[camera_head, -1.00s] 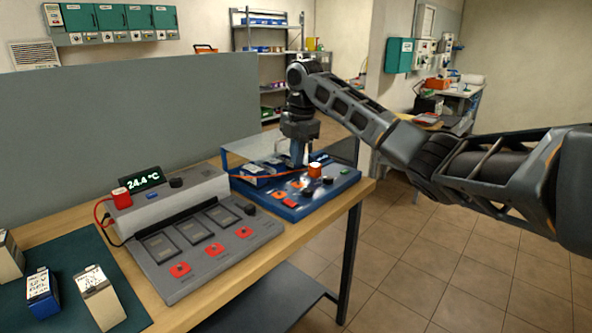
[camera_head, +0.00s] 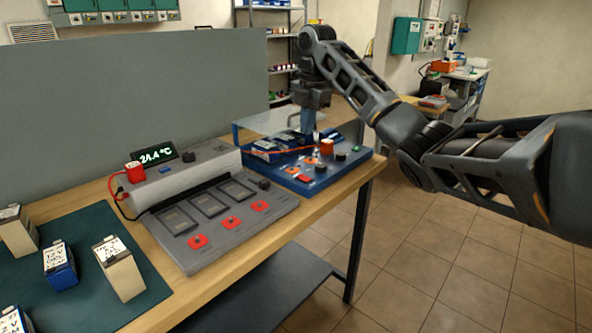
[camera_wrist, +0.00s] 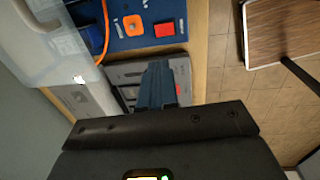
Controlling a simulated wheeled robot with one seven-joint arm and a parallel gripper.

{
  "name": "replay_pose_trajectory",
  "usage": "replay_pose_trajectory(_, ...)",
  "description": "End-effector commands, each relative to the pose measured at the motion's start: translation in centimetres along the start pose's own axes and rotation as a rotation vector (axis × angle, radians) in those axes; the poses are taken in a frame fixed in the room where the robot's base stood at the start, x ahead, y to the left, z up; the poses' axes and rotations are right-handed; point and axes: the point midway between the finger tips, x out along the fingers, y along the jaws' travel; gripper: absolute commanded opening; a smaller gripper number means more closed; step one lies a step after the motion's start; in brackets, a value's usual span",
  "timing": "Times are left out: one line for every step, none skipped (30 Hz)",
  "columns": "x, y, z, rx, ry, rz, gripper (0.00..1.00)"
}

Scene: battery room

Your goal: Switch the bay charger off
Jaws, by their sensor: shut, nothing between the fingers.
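The grey charger (camera_head: 245,232) with three dark bays lies on the bench, left of the blue panel. A red button or knob (camera_head: 231,223) sits in front of each bay, and a dark round knob (camera_head: 264,184) is near its right end. A display (camera_head: 155,158) reading about 24.4 °C stands behind it. My gripper (camera_head: 308,138) is shut and empty, pointing down above the blue panel (camera_head: 318,181). In the wrist view its blue fingers (camera_wrist: 163,88) are together, with part of the grey charger beneath. Whether the fingertips touch anything is hidden.
Batteries (camera_head: 120,270) stand on a green mat at left. A grey partition (camera_head: 130,110) stands behind the bench.

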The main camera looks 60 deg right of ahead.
Motion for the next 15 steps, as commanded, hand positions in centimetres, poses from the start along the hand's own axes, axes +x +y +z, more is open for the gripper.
replay_pose_trajectory(-0.1, 0.0, 0.0, 0.000, 0.000, 0.000, 0.00)
replay_pose_trajectory(-0.1, 0.0, 0.0, 0.000, 0.000, 0.000, 0.00)
replay_pose_trajectory(-0.1, 0.0, 0.0, 0.000, 0.000, 0.000, 0.00)
replay_pose_trajectory(-0.1, 0.0, 0.0, 0.000, 0.000, 0.000, 0.00)
replay_pose_trajectory(-0.1, 0.0, 0.0, 0.000, 0.000, 0.000, 0.00)
replay_pose_trajectory(-0.1, 0.0, 0.0, 0.000, 0.000, 0.000, 0.00)
replay_pose_trajectory(0.0, 0.0, 0.0, 0.000, 0.000, 0.000, 0.00)
replay_pose_trajectory(0.1, 0.0, 0.0, 0.000, 0.000, 0.000, 0.00)
replay_pose_trajectory(0.3, 0.0, 0.0, 0.000, 0.001, 0.000, 0.00)
replay_pose_trajectory(0.6, 0.0, -0.1, 0.000, 0.002, 0.001, 0.00)
replay_pose_trajectory(0.9, 0.0, -0.1, 0.000, 0.003, 0.001, 0.00)
replay_pose_trajectory(1.4, 0.0, -0.1, 0.000, 0.003, 0.001, 0.00)
replay_pose_trajectory(1.8, 0.0, -0.1, 0.000, 0.003, 0.001, 0.00)
replay_pose_trajectory(2.3, 0.0, -0.1, 0.000, 0.004, 0.000, 0.00)
replay_pose_trajectory(3.1, 0.0, -0.2, 0.001, 0.004, -0.001, 0.00)
